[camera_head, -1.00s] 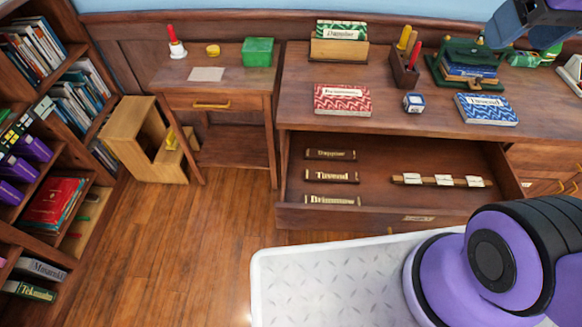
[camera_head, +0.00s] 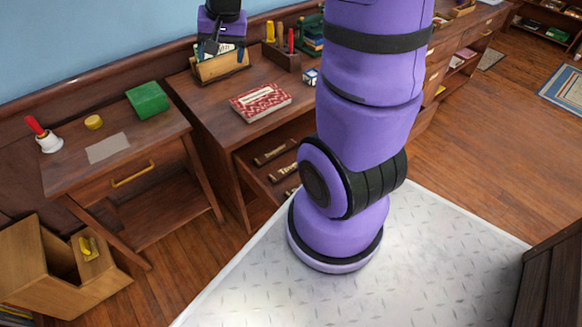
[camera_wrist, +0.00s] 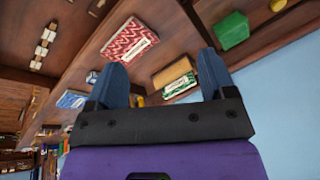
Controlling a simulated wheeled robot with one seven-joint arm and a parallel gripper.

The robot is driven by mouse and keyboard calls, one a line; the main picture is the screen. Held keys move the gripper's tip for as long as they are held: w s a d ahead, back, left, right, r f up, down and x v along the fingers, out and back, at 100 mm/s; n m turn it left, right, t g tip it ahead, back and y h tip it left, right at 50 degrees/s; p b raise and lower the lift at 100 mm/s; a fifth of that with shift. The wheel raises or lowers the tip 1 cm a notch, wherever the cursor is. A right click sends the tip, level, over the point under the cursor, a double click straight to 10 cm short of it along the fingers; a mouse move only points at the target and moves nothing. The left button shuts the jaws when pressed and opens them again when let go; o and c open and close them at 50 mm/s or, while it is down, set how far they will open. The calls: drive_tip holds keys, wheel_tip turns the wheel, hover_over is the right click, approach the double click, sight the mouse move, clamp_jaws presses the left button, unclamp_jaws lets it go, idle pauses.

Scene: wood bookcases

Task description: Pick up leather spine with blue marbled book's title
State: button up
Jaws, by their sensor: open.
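The blue marbled book (camera_wrist: 72,99) lies on the desk in the wrist view; its title is too small to read. My arm hides it in the head view. Dark leather spines with pale lettering lie in the open drawer: one farther back (camera_head: 275,152) and one nearer the front (camera_head: 284,171), with part of another below them beside my arm. Their lettering is hard to read now. My gripper (camera_head: 212,46) is open and empty, high over the back left of the desk near the card holder. Its two blue fingers show apart in the wrist view (camera_wrist: 162,72).
A red marbled book (camera_head: 261,102) lies on the desk. A wooden holder (camera_head: 222,69) with a green marbled book stands behind it, near a pen box (camera_head: 283,60).

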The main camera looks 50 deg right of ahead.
drive_tip(key=s+d+f+m+g, duration=0.1)
drive_tip(key=d+f+m, duration=0.45)
drive_tip(key=f, duration=0.85)
drive_tip(key=s+d+f+m+g, duration=0.1)
drive_tip(key=d+f+m, duration=0.2)
drive_tip(key=d+f, duration=0.85)
drive_tip(key=s+f+m, duration=0.1)
drive_tip(key=s+f, duration=0.1)
drive_tip(key=f, duration=0.4)
drive_tip(key=s+f+m+g, duration=0.1)
drive_tip(key=s+f, duration=0.1)
drive_tip(key=f, duration=0.4)
drive_tip(key=s+f+m, duration=0.1)
drive_tip(key=f, duration=0.5)
drive_tip(key=shift+s+a+f+m, duration=0.25)
drive_tip(key=shift+s+a+m, duration=0.1)
drive_tip(key=shift+s, duration=0.05)
drive_tip(key=shift+w+f, duration=0.15)
drive_tip(key=shift+f, duration=1.35)
drive_tip(key=shift+w+f, duration=0.1)
drive_tip(key=shift+f, duration=1.4)
drive_tip(key=c, duration=1)
